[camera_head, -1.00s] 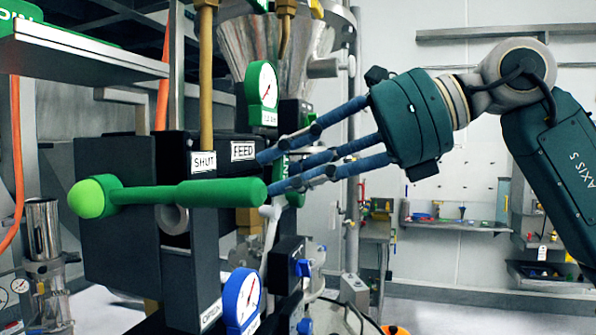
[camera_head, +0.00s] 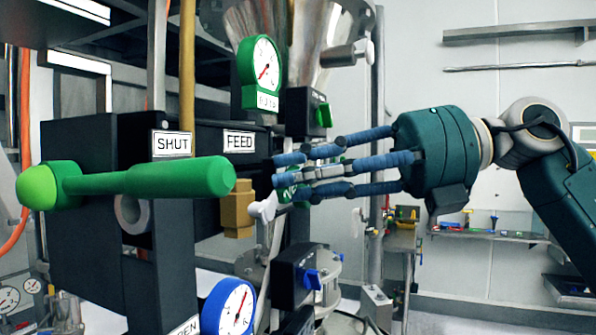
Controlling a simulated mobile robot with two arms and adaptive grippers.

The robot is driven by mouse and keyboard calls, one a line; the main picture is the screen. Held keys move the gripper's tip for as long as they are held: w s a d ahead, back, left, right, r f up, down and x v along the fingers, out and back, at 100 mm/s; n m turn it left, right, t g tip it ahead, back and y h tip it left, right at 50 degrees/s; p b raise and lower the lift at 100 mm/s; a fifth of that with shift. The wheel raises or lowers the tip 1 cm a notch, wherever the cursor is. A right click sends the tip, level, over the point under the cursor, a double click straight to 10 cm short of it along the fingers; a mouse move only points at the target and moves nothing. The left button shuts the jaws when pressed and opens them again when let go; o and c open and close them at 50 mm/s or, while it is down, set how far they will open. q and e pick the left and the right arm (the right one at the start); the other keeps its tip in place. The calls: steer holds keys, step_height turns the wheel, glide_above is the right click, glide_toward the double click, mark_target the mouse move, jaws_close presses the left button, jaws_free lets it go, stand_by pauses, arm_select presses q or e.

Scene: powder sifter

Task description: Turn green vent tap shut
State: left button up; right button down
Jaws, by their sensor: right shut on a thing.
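The green vent tap (camera_head: 303,199) is behind my right gripper, in the middle of the camera_head view. Only bits of green and part of a pale-lettered green label show between the blue fingers. My right gripper (camera_head: 293,174) reaches in from the right and is shut on the vent tap. The fingers hide most of the tap, so its exact angle cannot be read. My left gripper is not in view.
A large green lever (camera_head: 150,182) juts across the near left, by the SHUT and FEED labels. Close by are a green-rimmed gauge (camera_head: 260,73), another green knob (camera_head: 323,115), a blue-rimmed gauge (camera_head: 229,306), a blue tap (camera_head: 311,280) and a white lever (camera_head: 263,207). Free room lies right.

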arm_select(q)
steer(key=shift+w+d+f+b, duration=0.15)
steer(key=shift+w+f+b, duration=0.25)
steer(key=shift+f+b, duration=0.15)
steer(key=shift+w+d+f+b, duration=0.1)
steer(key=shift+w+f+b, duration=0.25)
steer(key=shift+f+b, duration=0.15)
arm_select(e)
steer(key=shift+w+d+f+m+g+y, duration=0.15)
steer(key=shift+f+m+y, duration=0.25)
steer(key=shift+m, duration=0.4)
steer(key=shift+w+f+m+g+y, duration=0.1)
steer(key=shift+w+f+m+y, duration=0.1)
steer(key=shift+f+m+y, duration=0.45)
steer(key=shift+w+d+f+m+g+y, duration=0.15)
steer(key=shift+f+m, duration=0.15)
steer(key=shift+m, duration=0.65)
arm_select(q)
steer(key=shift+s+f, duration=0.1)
arm_select(e)
steer(key=shift+a, duration=0.1)
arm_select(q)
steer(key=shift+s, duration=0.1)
arm_select(e)
steer(key=c, duration=1.4)
jaws_free()
